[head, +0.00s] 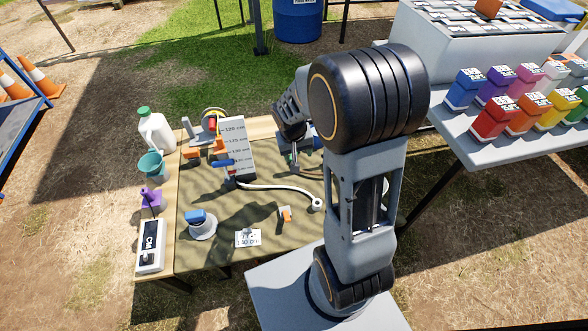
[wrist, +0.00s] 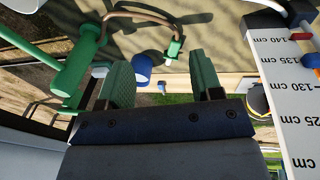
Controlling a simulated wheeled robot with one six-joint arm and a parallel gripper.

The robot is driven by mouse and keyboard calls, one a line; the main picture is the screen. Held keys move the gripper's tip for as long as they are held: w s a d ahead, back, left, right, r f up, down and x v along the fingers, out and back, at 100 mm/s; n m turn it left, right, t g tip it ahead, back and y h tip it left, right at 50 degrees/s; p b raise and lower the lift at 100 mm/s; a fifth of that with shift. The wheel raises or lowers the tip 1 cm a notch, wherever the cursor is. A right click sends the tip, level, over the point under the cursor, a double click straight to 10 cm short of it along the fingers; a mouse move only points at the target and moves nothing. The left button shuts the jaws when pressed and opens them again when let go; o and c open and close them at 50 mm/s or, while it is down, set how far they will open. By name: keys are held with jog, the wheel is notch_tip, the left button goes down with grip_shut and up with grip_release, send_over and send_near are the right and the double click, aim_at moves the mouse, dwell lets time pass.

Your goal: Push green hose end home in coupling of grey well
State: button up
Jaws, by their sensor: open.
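My gripper (wrist: 163,82) is open in the wrist view, with two green-padded fingers well apart and nothing held between them. A green hose end (wrist: 174,48) sits on a brown hose (wrist: 140,17) just beyond the gap, above the right finger in the picture, apart from both fingers. A larger green cylindrical part with a side piece (wrist: 76,66) stands left of the left finger. I cannot make out the grey well's coupling for certain. In the head view my arm covers the right part of the table, and the fingertips do not show clearly.
A white depth scale board (head: 237,148) stands on the table close by; it fills the right edge of the wrist view (wrist: 285,95). A blue cylinder (wrist: 143,68) shows beyond the fingers. The table's front left holds a blue-capped grey piece (head: 203,226) and a card (head: 248,239).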

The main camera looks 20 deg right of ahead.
jog(key=w+d+f+m+t+b, duration=0.1)
jog(key=w+f+b, duration=0.1)
jog(key=w+f, duration=0.3)
jog(key=w+d+f+m+t+b, duration=0.1)
jog(key=w+f, duration=0.3)
jog(key=f, duration=0.4)
jog(key=w+d+f+m+t+b, duration=0.1)
jog(key=w+d+f+m+b, duration=0.1)
jog(key=f, duration=0.5)
jog(key=shift+w+d+h+b, duration=0.25)
jog(key=shift+w+b, duration=0.3)
jog(key=shift+w, duration=0.4)
jog(key=shift+w+d+h+b, duration=0.15)
jog(key=shift+w+d+b, duration=0.3)
jog(key=shift+w, duration=0.45)
jog(key=shift+a, duration=0.1)
jog(key=c, duration=1.1)
